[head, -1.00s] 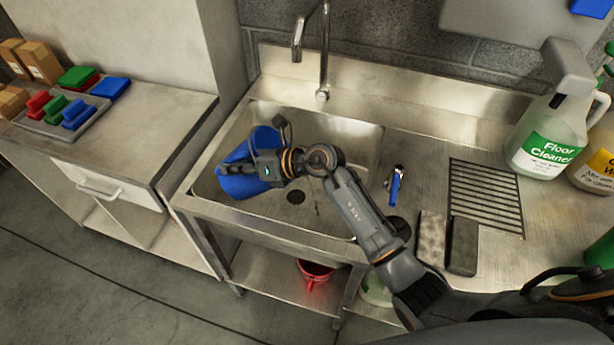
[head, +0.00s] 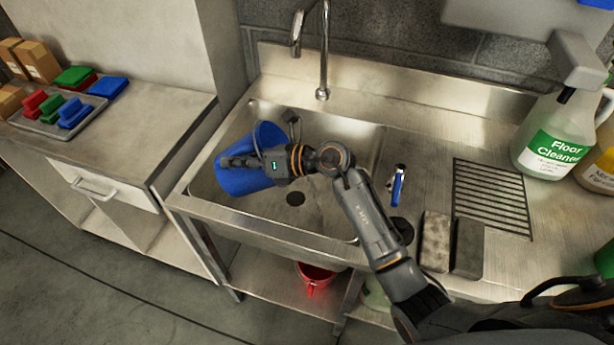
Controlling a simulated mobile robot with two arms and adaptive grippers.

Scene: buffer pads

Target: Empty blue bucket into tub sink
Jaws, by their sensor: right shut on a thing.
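The blue bucket (head: 243,181) is held tilted on its side over the left part of the steel tub sink (head: 345,137). Its open mouth faces up and to the right in the picture, and its inside is mostly hidden. My right gripper (head: 250,163) is shut on the blue bucket, lying across its side. My right arm reaches in from the lower right across the sink's front rim. The sink floor near the drain (head: 295,198) shows no clear water or contents. My left gripper is not in view.
The tap (head: 323,60) rises behind the sink. Right of it are a blue-handled tool (head: 397,186), sponges (head: 435,240), a drain grate (head: 490,195) and a floor cleaner bottle (head: 555,135). A red bucket (head: 315,277) stands on the shelf below. A left counter holds pads on a tray (head: 45,128).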

